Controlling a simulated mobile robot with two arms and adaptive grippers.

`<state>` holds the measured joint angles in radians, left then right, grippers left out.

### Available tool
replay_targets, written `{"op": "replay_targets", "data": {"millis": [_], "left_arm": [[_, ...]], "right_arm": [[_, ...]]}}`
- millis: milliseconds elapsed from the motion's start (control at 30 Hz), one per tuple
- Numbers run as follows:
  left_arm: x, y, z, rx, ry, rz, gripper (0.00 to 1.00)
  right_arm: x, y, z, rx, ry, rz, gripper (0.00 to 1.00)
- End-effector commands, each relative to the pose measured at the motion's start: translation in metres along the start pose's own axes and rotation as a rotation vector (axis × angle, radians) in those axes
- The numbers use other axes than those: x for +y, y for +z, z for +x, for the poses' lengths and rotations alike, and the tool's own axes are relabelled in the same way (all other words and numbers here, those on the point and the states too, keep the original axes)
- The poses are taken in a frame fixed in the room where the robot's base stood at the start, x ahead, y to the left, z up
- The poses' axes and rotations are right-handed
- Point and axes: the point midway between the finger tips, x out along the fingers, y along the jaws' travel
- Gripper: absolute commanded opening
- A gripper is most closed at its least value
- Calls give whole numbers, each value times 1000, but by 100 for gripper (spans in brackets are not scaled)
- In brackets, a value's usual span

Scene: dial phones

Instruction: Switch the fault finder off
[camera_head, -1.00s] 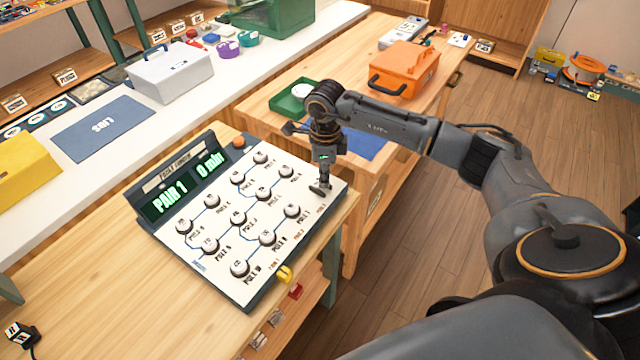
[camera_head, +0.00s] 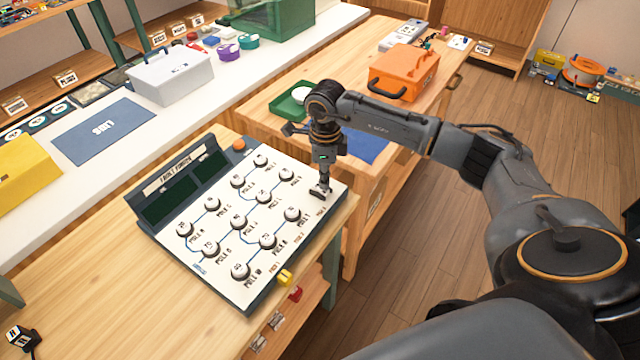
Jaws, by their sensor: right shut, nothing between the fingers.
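The fault finder (camera_head: 250,222) is a sloped white panel in a dark case on the wooden bench. It carries several round white knobs joined by blue lines. Its two display windows (camera_head: 184,188) are dark and show no text. An orange button (camera_head: 239,145) sits at its top right corner, and a yellow part (camera_head: 285,277) is at its front edge. My right gripper (camera_head: 319,192) is shut and empty, pointing down at the panel's right edge. It covers whatever lies right under its tips; I cannot tell whether it touches.
An orange toolbox (camera_head: 404,70) and a green tray (camera_head: 290,101) stand on the bench behind. A grey box (camera_head: 170,76), a blue mat (camera_head: 104,130) and a yellow box (camera_head: 24,170) are on the white counter. A small black block (camera_head: 22,338) lies at lower left.

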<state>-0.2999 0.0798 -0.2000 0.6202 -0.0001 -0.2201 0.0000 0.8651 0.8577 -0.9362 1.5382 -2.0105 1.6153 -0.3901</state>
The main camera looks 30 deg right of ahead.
Motion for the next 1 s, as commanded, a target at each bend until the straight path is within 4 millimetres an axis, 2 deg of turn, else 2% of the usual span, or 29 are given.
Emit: {"op": "replay_targets", "data": {"millis": [100, 600, 1000], "left_arm": [[0, -1, -9, 0, 0, 0, 48], [0, -3, -31, 0, 0, 0, 48], [0, -3, -30, 0, 0, 0, 48]], "right_arm": [[0, 0, -13, -1, -1, 0, 0], [0, 0, -52, -1, -2, 1, 0], [0, 0, -52, -1, -1, 1, 0]]}}
